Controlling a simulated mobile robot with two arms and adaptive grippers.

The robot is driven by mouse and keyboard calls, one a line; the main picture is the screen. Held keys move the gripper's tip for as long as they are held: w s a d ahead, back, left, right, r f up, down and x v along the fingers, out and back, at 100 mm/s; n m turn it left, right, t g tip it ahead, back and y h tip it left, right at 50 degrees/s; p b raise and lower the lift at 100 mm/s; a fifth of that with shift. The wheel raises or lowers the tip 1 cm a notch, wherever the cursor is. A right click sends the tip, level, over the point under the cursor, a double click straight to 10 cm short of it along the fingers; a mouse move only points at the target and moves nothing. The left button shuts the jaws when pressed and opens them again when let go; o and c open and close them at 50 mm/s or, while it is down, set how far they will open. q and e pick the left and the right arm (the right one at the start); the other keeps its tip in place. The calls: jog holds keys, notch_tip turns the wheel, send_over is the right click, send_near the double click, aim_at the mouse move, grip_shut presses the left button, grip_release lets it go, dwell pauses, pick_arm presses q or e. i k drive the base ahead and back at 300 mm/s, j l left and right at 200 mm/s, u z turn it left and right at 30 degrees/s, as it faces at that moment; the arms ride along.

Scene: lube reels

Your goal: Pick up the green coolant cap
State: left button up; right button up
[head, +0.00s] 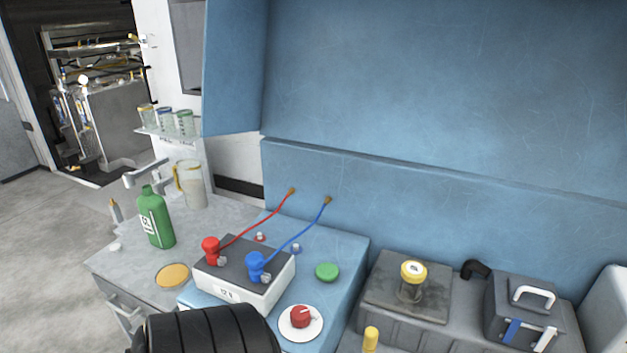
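A round green cap (327,271) lies flat on the blue raised surface (345,251), to the right of the white and dark-grey battery (246,271). It is fully visible and nothing touches it from above. I take it for the coolant cap. A green bottle (158,226) with a white label stands upright on the grey counter at the left. Neither of my grippers is in view.
Red and blue cables run from the battery terminals toward the back. A red knob on a white disc (312,332) sits in front of the cap. A yellow-capped unit (413,272) and a grey case (524,308) stand to the right. A blue panel (430,205) rises behind.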

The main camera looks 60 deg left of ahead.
aim_at(325, 272)
jog(key=u, duration=1.85)
jog(key=l, duration=0.2)
